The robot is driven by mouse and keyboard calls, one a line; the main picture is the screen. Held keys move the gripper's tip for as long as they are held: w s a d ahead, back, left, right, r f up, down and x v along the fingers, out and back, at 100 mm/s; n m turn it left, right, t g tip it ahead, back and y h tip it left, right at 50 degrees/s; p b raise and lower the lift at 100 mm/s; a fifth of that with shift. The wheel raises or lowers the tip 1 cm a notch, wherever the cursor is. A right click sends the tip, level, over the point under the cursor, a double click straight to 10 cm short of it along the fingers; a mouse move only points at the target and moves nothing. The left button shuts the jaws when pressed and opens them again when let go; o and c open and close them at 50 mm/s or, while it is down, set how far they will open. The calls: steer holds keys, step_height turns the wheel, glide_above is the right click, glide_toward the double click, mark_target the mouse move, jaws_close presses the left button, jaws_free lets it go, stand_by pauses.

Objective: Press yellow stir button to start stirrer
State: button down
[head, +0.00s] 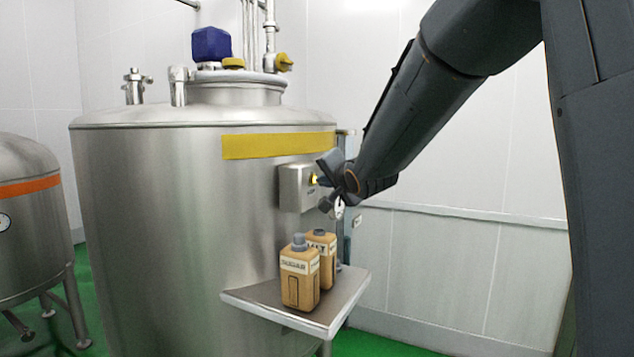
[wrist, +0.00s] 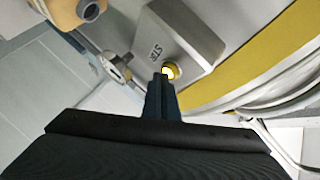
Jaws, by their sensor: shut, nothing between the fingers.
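The yellow stir button (head: 314,180) sits on a grey control box (head: 294,188) fixed to the side of the large steel tank (head: 180,220). My gripper (head: 325,183) is shut and empty, right at the face of the box in the head view. In the wrist view the fingertips (wrist: 161,76) are at the button's lower left edge and cover a little of it. I cannot tell whether they touch it.
Two tan bottles, sugar (head: 300,284) and one partly hidden behind it (head: 325,262), stand on a steel shelf (head: 260,308) below the box. A smaller tank with an orange band (head: 28,187) stands at the left. The wall at the right is clear.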

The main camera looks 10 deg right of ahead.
steer(key=shift+s+d, duration=0.1)
steer(key=shift+s+d+p, duration=0.45)
steer(key=shift+d+p, duration=0.2)
steer(key=shift+p, duration=0.25)
steer(key=s+d+p, duration=0.3)
steer(key=d+p, duration=0.1)
steer(key=d, duration=0.1)
steer(key=shift+s, duration=0.25)
steer(key=shift+a, duration=0.1)
